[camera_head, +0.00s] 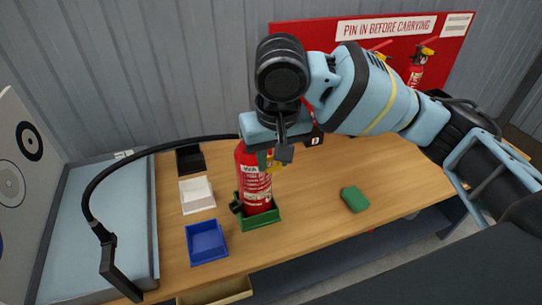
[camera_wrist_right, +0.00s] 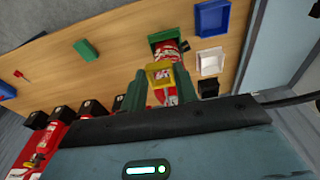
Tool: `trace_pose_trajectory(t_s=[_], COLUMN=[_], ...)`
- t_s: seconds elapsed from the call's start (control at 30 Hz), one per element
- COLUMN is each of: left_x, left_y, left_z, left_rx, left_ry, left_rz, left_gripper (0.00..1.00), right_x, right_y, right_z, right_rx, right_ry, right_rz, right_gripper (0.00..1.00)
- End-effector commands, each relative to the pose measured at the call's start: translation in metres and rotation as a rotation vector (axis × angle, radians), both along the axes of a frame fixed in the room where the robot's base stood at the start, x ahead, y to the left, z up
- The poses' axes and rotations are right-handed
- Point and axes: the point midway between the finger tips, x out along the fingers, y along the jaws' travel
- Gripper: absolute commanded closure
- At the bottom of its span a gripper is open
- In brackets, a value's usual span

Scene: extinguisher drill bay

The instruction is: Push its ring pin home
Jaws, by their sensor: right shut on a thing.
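The red extinguisher (camera_head: 254,180) stands upright in a green tray (camera_head: 262,219) on the wooden bench. It also shows in the wrist view (camera_wrist_right: 170,54). My right gripper (camera_head: 272,153) is at the top of the extinguisher. In the wrist view its two green fingers (camera_wrist_right: 159,88) are shut on a yellow ring pin (camera_wrist_right: 160,75), with red showing through the ring. The gripper hides the extinguisher's head and the pin's hole, so I cannot tell how deep the pin sits. My left gripper is not in view.
A blue tray (camera_head: 207,243), a white tray (camera_head: 196,194) and a black tray (camera_head: 190,158) stand left of the extinguisher. A green block (camera_head: 354,198) lies to the right. A thin black curved hose or arm (camera_head: 133,157) arches over the left side. A red signboard (camera_head: 345,37) stands behind.

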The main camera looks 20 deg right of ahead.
Motion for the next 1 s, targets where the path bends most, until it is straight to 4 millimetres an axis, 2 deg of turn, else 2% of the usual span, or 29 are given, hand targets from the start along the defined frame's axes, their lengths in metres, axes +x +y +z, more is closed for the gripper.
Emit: trace_pose_trajectory(t_s=[0.27,1.0], left_x=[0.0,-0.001], left_y=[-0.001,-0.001], left_z=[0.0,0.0], left_rx=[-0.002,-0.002], left_ry=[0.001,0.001], left_rz=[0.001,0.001], left_gripper=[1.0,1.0], right_x=[0.004,0.028], right_y=[0.0,0.001], right_z=[0.0,0.0], right_rx=[0.001,0.0], right_ry=[-0.001,0.0], right_rz=[0.0,0.0], right_gripper=[1.0,1.0])
